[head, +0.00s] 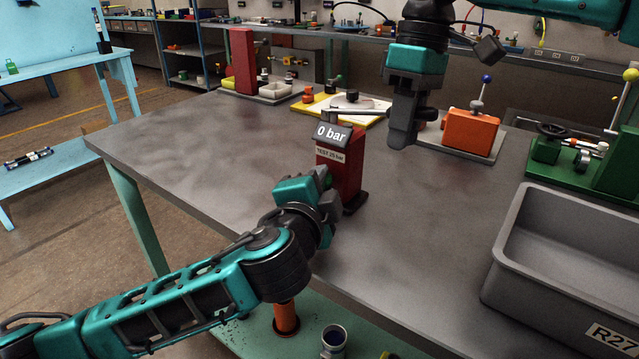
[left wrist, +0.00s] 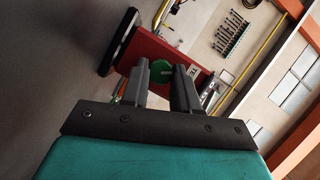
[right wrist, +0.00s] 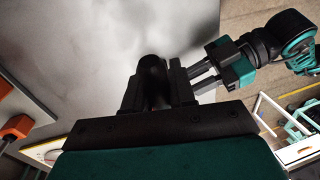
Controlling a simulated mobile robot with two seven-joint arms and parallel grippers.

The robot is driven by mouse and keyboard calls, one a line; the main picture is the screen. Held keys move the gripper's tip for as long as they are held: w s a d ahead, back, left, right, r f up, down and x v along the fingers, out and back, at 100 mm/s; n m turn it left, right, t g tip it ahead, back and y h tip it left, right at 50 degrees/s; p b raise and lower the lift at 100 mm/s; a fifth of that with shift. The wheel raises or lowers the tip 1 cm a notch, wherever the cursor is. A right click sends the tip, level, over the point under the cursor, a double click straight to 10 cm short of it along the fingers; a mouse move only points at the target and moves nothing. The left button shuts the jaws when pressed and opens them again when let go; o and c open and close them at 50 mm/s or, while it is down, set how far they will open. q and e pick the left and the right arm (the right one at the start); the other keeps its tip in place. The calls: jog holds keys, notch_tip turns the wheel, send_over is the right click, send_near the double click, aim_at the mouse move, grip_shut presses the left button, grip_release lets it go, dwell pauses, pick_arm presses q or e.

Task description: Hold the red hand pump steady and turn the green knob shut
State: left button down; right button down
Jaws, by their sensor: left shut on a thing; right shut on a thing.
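The red hand pump (head: 350,178) stands upright near the bench's front edge. Its tilted display reads 0 bar and a label below reads TEST 25 bar. My left gripper (head: 328,190) is at the pump's left front side. In the left wrist view the green knob (left wrist: 161,70) sits between its fingertips, and they are shut on it. My right gripper (head: 404,138) points down behind and right of the pump, shut on the pump's lever handle. The handle's dark grip (right wrist: 152,78) shows between the fingers in the right wrist view. The fingers partly hide the knob and the grip.
A grey bin (head: 560,265) marked R27 stands at the right front. An orange unit (head: 470,135) with a blue-tipped lever and a green fixture (head: 600,165) are behind it. A yellow-edged board (head: 330,104) lies at the back. The bench's left is clear.

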pick_arm(q)
jog(key=m+t, duration=0.1)
jog(key=m, duration=0.3)
jog(key=shift+f+t, duration=0.2)
jog(key=shift+t, duration=0.2)
jog(key=shift+m, duration=0.3)
jog(key=c, duration=0.8)
grip_release()
jog(key=shift+c, duration=0.2)
jog(key=v, duration=1.2)
jog(key=shift+a+f, duration=0.1)
jog(key=shift+f, duration=0.05)
